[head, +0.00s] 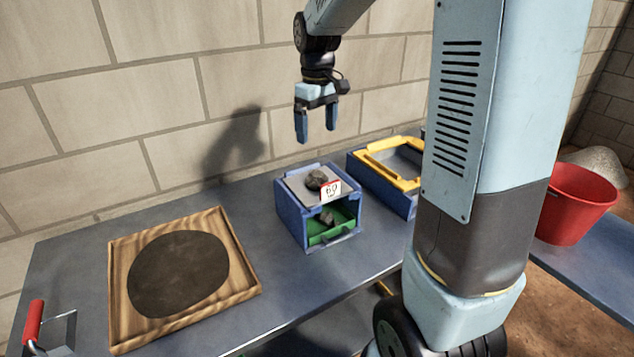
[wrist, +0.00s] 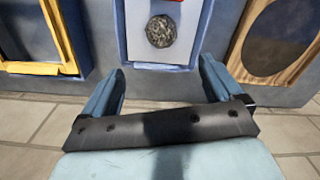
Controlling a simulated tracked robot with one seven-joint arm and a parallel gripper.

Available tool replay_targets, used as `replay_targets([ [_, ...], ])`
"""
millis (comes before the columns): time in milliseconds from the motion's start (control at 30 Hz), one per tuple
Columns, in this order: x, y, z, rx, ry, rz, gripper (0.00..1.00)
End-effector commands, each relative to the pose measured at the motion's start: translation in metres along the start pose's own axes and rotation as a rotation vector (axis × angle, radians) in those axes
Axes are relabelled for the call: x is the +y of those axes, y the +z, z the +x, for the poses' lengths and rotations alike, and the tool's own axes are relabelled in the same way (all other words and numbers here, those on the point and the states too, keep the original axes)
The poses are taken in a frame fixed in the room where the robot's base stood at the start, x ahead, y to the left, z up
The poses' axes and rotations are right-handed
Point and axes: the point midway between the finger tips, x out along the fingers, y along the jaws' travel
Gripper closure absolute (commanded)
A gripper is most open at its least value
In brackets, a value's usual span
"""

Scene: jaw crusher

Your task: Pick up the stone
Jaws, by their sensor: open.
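A grey, rough stone (head: 316,179) lies on the pale top plate (head: 297,187) of a small blue box (head: 291,220) on the bench. It also shows in the wrist view as a speckled round stone (wrist: 161,31), beyond and between my fingertips. My gripper (head: 316,138) is open and empty, pointing down above the box and apart from the stone. Its two blue fingers show in the wrist view (wrist: 160,78).
A blue tray with a yellow frame (head: 378,168) is to the right. A wooden board with a dark disc (head: 248,264) lies left. A red bucket (head: 575,205) stands far right. The wall is close behind.

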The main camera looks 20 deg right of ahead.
Motion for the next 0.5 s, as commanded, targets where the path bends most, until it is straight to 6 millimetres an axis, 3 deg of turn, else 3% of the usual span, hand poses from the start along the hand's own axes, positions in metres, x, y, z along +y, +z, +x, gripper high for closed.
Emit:
replay_targets([
  [167,0.000,0.000,0.016,-0.003,-0.001,0.026,0.07],
  [500,0.000,0.001,0.072,-0.003,-0.002,0.023,0.07],
])
